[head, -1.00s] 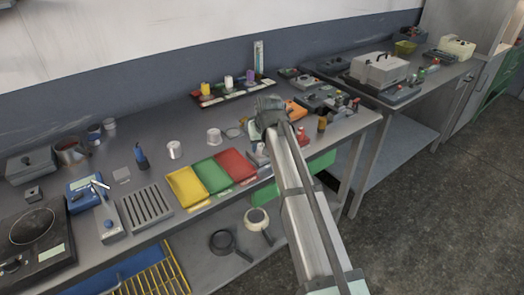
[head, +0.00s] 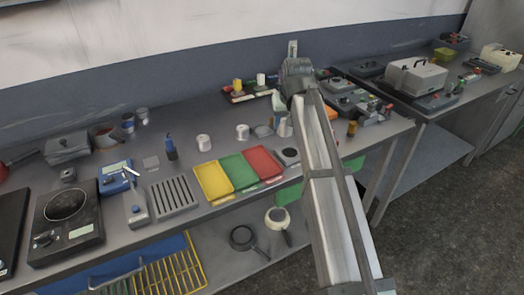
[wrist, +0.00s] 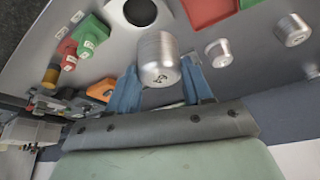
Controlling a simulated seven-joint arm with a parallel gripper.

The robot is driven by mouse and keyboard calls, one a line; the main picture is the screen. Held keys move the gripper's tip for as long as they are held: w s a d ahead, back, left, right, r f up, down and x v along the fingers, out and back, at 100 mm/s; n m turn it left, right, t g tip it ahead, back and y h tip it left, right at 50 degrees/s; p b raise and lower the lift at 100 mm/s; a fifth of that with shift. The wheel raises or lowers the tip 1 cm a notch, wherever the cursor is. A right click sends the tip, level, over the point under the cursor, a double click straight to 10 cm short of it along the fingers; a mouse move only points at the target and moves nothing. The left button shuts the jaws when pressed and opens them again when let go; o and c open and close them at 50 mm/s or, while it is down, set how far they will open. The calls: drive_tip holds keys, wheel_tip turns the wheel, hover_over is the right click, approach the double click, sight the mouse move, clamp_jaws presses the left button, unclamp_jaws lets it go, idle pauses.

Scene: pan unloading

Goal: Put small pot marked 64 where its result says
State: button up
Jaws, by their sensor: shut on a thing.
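My gripper (wrist: 159,85) has blue fingers and is shut on a small silver pot (wrist: 159,58), one finger on each side. A small mark shows on the pot, but I cannot read it. In the head view the held pot (head: 285,127) hangs below my gripper (head: 280,112), just behind a dark round plate (head: 288,155). Three trays, yellow (head: 213,182), green (head: 238,173) and red (head: 263,163), stand in a row to the left of that plate. Two similar silver pots (head: 204,143) (head: 242,132) stand behind the trays.
A slatted grey rack (head: 173,197), a blue instrument (head: 117,178) and a hotplate (head: 66,212) fill the left of the bench. A dark rack with coloured items (head: 245,93) is at the back. Grey devices (head: 350,97) crowd the right. The bench behind the pots has free room.

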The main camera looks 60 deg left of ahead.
drive_tip(key=s+a+n+g, duration=0.1)
drive_tip(key=s+a, duration=0.1)
drive_tip(key=s, duration=0.6)
drive_tip(key=s+a+n, duration=0.1)
drive_tip(key=s+a, duration=0.2)
drive_tip(key=s, duration=0.5)
drive_tip(key=n, duration=0.2)
hover_over(234, 165)
drive_tip(key=shift+g, duration=0.3)
drive_tip(key=shift+f, duration=4.8)
drive_tip(key=shift+f, duration=0.15)
drive_tip(key=o, duration=1.2)
drive_tip(key=v, duration=1.2)
drive_tip(key=shift+d, duration=0.1)
